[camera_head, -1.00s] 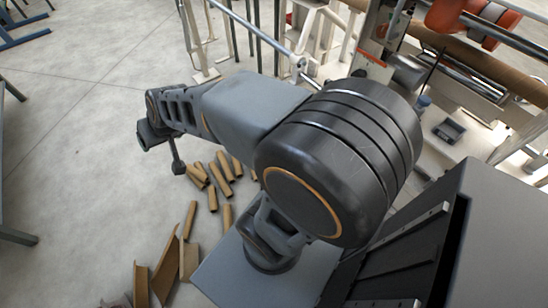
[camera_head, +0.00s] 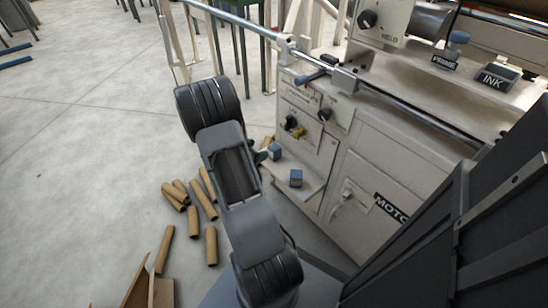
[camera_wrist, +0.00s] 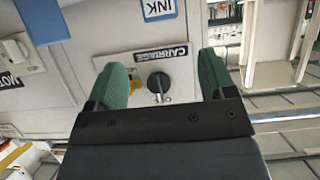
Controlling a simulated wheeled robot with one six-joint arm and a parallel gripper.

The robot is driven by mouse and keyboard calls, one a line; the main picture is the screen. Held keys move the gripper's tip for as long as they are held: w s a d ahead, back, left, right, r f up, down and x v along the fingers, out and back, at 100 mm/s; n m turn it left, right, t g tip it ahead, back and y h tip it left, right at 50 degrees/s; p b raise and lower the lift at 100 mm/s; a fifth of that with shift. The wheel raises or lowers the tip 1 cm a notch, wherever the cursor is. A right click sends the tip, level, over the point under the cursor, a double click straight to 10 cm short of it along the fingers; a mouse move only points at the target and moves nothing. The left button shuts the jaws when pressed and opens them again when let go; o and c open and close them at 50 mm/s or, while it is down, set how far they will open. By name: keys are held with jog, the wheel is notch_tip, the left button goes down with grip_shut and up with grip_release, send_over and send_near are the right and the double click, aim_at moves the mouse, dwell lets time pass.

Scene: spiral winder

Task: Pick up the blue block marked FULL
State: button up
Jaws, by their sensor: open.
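No marking FULL is readable in either view. In the head view, one small blue block (camera_head: 296,178) sits on a low cream shelf of the machine. A second small blue block (camera_head: 274,151) is farther back, close to my gripper; their labels are too small to read.
The cream machine (camera_head: 365,175) has knobs and a rail (camera_head: 415,112) above the shelf. A black knob (camera_wrist: 158,83) beneath a CARRIAGE label (camera_wrist: 160,54) shows between my fingers. Cardboard tubes (camera_head: 194,222) lie on the floor at left. Open floor lies farther left.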

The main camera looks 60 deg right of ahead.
aim_at(274, 147)
jog(key=b+x, duration=0.1)
jog(key=x, duration=0.4)
jog(key=shift+d+f+b, duration=0.15)
jog(key=shift+d+b, duration=0.05)
jog(key=shift+b, duration=0.1)
jog(key=shift+s+d+f+b, duration=0.1)
jog(key=shift+d+f+b, duration=0.25)
jog(key=shift+f+b, duration=0.05)
jog(key=b+x, duration=0.2)
jog(key=x, duration=0.1)
jog(key=shift+d+f, duration=0.1)
jog(key=shift+f, duration=0.2)
jog(key=shift+d+f, duration=0.1)
jog(key=shift+d, duration=0.35)
jog(key=shift+c, duration=0.2)
jog(key=c, duration=1)
